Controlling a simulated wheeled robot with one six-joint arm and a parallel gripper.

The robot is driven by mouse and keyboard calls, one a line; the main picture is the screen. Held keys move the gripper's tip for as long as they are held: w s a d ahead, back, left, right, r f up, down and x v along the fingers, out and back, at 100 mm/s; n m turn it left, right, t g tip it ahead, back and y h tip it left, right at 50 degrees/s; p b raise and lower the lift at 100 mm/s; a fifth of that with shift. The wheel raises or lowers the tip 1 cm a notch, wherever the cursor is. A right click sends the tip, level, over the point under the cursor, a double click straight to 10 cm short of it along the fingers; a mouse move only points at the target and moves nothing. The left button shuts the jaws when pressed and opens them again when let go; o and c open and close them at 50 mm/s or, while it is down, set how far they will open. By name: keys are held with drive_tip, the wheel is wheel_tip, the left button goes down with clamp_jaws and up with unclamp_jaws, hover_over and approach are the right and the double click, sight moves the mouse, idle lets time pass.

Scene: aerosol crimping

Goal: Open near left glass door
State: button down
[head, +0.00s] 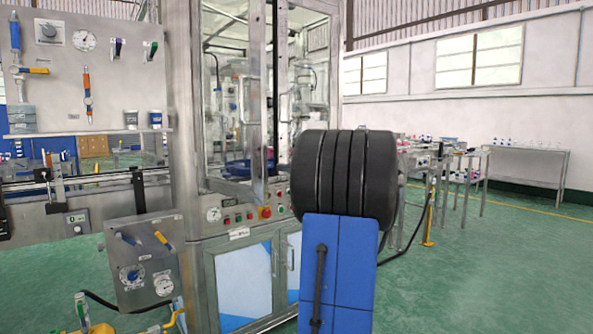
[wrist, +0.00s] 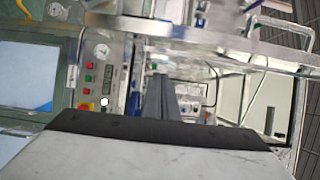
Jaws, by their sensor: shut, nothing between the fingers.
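The near left glass door (head: 225,95) is a tall clear pane in a metal frame on the front of the steel machine. Its lower edge slopes away from the line of the control panel, so it appears to stand partly swung outward; how far I cannot tell. The wrist view shows metal door framing (wrist: 220,45) across the upper part. My gripper (wrist: 160,80) is shut and empty in the wrist view, in front of the machine; contact with the door does not show. In the head view it is hidden.
Below the door is a control panel (head: 240,213) with a gauge, buttons and a red knob, also in the wrist view (wrist: 97,75). Cabinet doors (head: 243,285) are beneath. A valve panel (head: 140,262) stands at left. Tables (head: 540,151) stand far right, with open green floor before them.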

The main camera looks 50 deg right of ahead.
drive_tip(key=shift+w+a, duration=0.45)
drive_tip(key=shift+a, duration=0.35)
drive_tip(key=shift+w+a, duration=0.4)
drive_tip(key=shift+a, duration=0.35)
drive_tip(key=shift+w+a, duration=0.45)
drive_tip(key=shift+a, duration=0.35)
drive_tip(key=w+a, duration=0.1)
drive_tip(key=a, duration=1.4)
drive_tip(key=shift+w+a, duration=0.25)
drive_tip(key=shift+a, duration=0.15)
